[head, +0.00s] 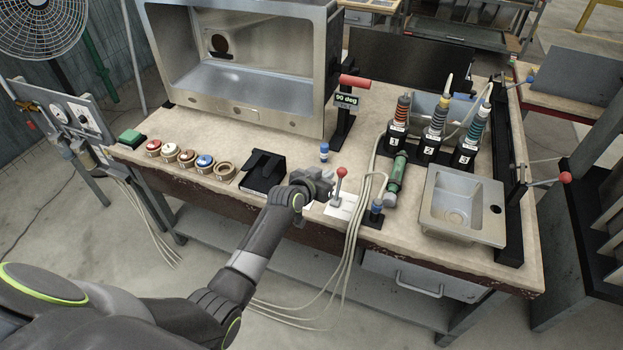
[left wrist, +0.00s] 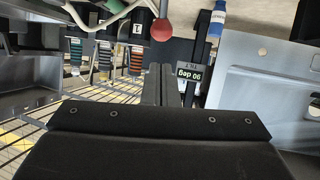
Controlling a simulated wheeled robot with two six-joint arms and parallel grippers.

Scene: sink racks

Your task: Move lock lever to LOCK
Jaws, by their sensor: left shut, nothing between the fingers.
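A short lever with a red ball knob (head: 342,172) stands at the front edge of the workbench. A white card (head: 341,207) lies at its base, with print too small to read. I cannot read LOCK anywhere, so its setting is unclear. My left gripper (head: 322,184) is shut and empty, just left of the lever. In the left wrist view, the shut fingers (left wrist: 159,82) point toward the red knob (left wrist: 162,29), with a small gap in the picture. Contact cannot be told. My right gripper is in neither view.
A black stand (head: 262,171) and several round buttons (head: 188,158) lie left of the gripper. Pale cables (head: 358,215) hang over the edge just right of the lever. A green cylinder (head: 397,175) and a metal sink (head: 463,204) are farther right. A metal chamber (head: 245,75) stands behind.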

